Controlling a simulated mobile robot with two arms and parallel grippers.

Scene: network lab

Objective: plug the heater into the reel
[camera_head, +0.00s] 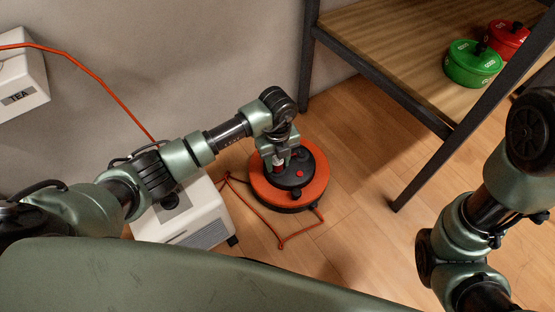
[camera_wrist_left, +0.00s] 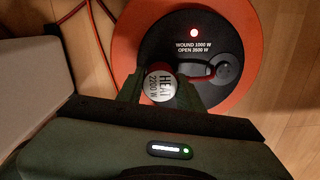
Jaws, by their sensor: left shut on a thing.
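The reel (camera_head: 316,189) stands on the floor, an orange disc with a black hub and a red light. In the left wrist view the reel (camera_wrist_left: 128,42) has a hub reading "WOUND 1000 W OPEN 3600 W". My left gripper (camera_head: 280,160) points down over the hub. It is shut on the heater plug (camera_wrist_left: 161,88), whose round white and red end reads "HEAT" and "2200 W". The plug is at the hub's near edge; its prongs are hidden, so I cannot tell whether it is in a socket. The white box, seemingly the heater (camera_head: 200,222), stands left of the reel, partly behind my arm.
Orange cord (camera_head: 283,243) lies loosely on the floor around the reel. A white box marked "TEA" (camera_head: 20,75) at the left has an orange cord above it. A metal-framed wooden shelf (camera_head: 385,50) holds a green pot (camera_head: 470,68) and a red pot (camera_head: 508,38). Floor right of the reel is clear.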

